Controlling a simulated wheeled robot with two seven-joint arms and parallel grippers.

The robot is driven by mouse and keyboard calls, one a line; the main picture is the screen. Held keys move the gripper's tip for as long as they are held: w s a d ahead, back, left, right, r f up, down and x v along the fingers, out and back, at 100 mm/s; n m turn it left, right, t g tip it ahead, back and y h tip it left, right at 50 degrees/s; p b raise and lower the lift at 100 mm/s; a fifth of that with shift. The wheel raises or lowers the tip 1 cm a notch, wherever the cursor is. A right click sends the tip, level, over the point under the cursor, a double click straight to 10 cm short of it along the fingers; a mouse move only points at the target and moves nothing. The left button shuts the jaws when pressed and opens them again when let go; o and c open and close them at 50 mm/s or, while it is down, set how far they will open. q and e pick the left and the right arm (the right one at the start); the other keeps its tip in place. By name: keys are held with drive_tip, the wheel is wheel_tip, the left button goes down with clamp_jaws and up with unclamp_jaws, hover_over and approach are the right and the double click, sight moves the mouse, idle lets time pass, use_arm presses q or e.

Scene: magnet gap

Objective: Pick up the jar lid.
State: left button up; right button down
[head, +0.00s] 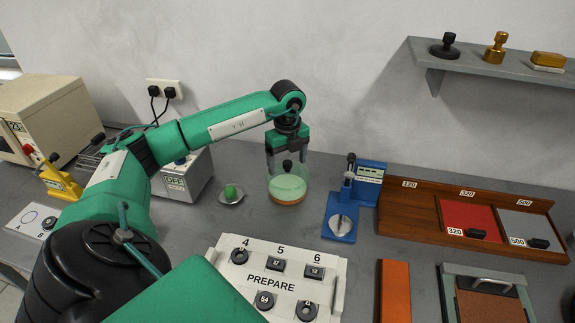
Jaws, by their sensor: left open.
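The jar lid (288,181) looks like a pale green, see-through round cover with a dark knob (287,165) on top. It sits over an orange-brown base (287,201) on the grey bench, left of the blue stand. My left gripper (287,159) points down from above, open. Its fingers are on either side of the dark knob, and I cannot tell whether they touch it. My right gripper is not in view.
A small dish with a green ball (231,193) lies left of the jar. A blue stand (342,210) is to its right. The white PREPARE board (270,263) is in front, and a wooden tray (405,216) lies farther right. A wall shelf (470,63) is at the upper right.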

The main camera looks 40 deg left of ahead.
use_arm(q)
drive_tip(key=shift+f, duration=0.5)
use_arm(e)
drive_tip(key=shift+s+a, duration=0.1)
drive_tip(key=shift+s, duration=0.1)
use_arm(q)
drive_tip(key=shift+s, duration=0.1)
clamp_jaws()
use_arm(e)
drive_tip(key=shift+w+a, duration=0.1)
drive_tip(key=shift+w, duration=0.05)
use_arm(q)
drive_tip(key=shift+r, duration=0.1)
